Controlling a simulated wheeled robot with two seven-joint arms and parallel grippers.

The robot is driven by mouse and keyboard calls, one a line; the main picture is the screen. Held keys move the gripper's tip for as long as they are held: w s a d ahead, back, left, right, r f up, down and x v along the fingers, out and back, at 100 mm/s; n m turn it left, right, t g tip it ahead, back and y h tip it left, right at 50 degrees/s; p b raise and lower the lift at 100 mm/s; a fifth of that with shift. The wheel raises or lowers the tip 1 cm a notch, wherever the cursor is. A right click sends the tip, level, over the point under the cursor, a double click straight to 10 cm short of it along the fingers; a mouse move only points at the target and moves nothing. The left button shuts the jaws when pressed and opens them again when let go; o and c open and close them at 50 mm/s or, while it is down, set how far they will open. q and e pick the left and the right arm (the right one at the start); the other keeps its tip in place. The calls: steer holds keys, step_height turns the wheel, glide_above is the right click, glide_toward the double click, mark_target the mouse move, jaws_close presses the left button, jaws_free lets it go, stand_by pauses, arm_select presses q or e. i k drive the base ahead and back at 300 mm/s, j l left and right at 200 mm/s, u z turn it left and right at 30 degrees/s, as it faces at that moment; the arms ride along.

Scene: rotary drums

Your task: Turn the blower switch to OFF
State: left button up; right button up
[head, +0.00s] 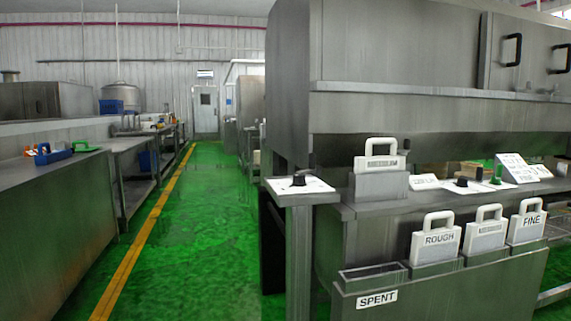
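A black rotary knob (298,179) sits on a white label plate (313,186) on top of a metal post in the middle of the head view. A second black knob (462,182) sits on another white plate on the machine's ledge further right. The print on both plates is too small to read, so I cannot tell which knob is the blower switch or where either points. Neither of my grippers shows in the head view.
White handled plates marked ROUGH (436,240) and FINE (527,225) stand in metal holders, with a SPENT bin (376,299) in front. A large steel machine (400,45) fills the right. A green aisle (200,240) with a yellow line is clear at left.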

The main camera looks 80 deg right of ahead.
mark_target(495, 180)
steer(key=z, duration=2.95)
steer(key=i+l+z, duration=0.45)
steer(key=l, duration=0.25)
steer(key=i+l+z, duration=0.45)
steer(key=l, duration=0.15)
steer(key=i+l, duration=0.25)
